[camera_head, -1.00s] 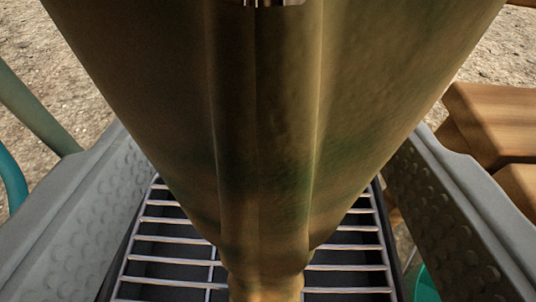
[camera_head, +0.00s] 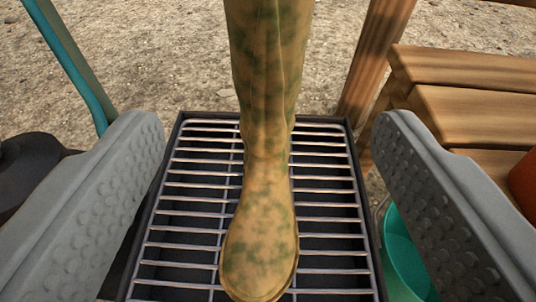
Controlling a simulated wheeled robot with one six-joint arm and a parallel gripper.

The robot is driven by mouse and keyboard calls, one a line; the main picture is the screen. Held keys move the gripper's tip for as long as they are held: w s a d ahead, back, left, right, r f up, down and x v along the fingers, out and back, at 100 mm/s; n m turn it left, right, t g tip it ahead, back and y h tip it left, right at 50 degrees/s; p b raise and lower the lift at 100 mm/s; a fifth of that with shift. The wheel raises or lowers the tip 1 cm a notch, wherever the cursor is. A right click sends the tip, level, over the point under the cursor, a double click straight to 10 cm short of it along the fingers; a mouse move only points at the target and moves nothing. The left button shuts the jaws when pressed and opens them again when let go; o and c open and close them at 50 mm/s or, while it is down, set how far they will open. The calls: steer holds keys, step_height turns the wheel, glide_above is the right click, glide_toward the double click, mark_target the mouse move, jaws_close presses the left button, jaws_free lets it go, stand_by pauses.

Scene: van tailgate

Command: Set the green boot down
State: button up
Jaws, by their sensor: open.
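The green boot (camera_head: 262,215) is mottled green and tan. It stands upright on a metal rack (camera_head: 180,235), with its toe toward the bottom of the view. Its shaft runs up out of the top of the picture, so its upper end is hidden. My gripper (camera_head: 268,165) is open, with one grey dimpled finger on each side of the boot. There is a clear gap between each finger and the boot.
A wooden bench (camera_head: 470,105) stands at the right, with an orange-brown object (camera_head: 525,178) at its edge. A teal container (camera_head: 402,262) is low beside the rack. A teal-edged pole (camera_head: 72,65) and a dark object (camera_head: 30,170) are at the left. Gravel lies behind.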

steer(key=shift+s+r, duration=0.1)
steer(key=shift+s, duration=0.2)
steer(key=w+a+r+h, duration=0.1)
steer(key=w+a+r, duration=0.25)
steer(key=r, duration=0.65)
steer(key=w+a+r+n+h, duration=0.1)
steer(key=w+a+r+h, duration=0.2)
steer(key=r, duration=0.7)
steer(key=w+a+r, duration=0.4)
steer(key=w+r, duration=0.1)
steer(key=r, duration=0.5)
steer(key=s+a+r+h, duration=0.1)
steer(key=s+a+r, duration=0.1)
steer(key=a+r, duration=0.45)
steer(key=s+a+r, duration=0.1)
steer(key=a+r, duration=0.3)
steer(key=r, duration=0.5)
steer(key=s+a+r+m+t+y, duration=0.1)
steer(key=s+a+r, duration=0.7)
steer(key=s, duration=0.3)
steer(key=s+a+r+m+t+y, duration=0.1)
steer(key=s+a+r+y, duration=0.1)
steer(key=s+a+r, duration=0.7)
steer(key=s+a, duration=0.2)
steer(key=s, duration=0.1)
steer(key=shift+s+a, duration=0.15)
steer(key=shift+s, duration=0.15)
